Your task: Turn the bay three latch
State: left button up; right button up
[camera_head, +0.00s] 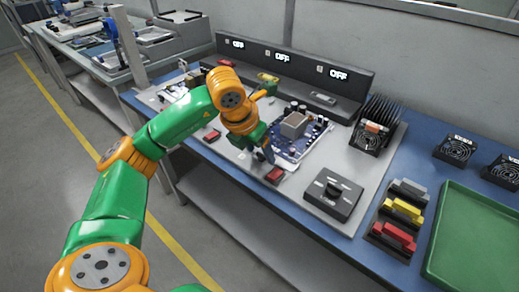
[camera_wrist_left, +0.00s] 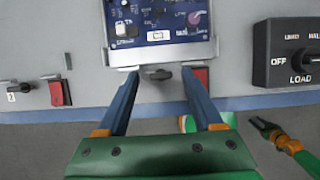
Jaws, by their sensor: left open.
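The latch of the middle bay is a small dark knob (camera_wrist_left: 162,74) at the front edge of a blue circuit board (camera_wrist_left: 158,20) in the left wrist view. Its number is not readable, so I cannot confirm it is bay three. My left gripper (camera_head: 266,156) is open over the panel's front edge. In the left wrist view its fingertips (camera_wrist_left: 160,80) stand on either side of the latch; contact is not clear. Another latch (camera_wrist_left: 18,88), labelled 2, is at the left. My right gripper (camera_wrist_left: 262,124) appears small at lower right, its jaws unclear.
A red block (camera_wrist_left: 201,76) is close to the right finger. A dark OFF/LOAD switch box (camera_head: 332,194) stands to the right. A finned heat sink (camera_head: 374,128), coloured connectors (camera_head: 399,211) and a green tray (camera_head: 478,245) lie farther right. The displays (camera_head: 338,74) behind read OFF.

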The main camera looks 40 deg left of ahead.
pick_arm(q)
jog(key=shift+s+r, duration=0.1)
jog(key=shift+s, duration=0.05)
jog(key=c, duration=0.4)
grip_shut()
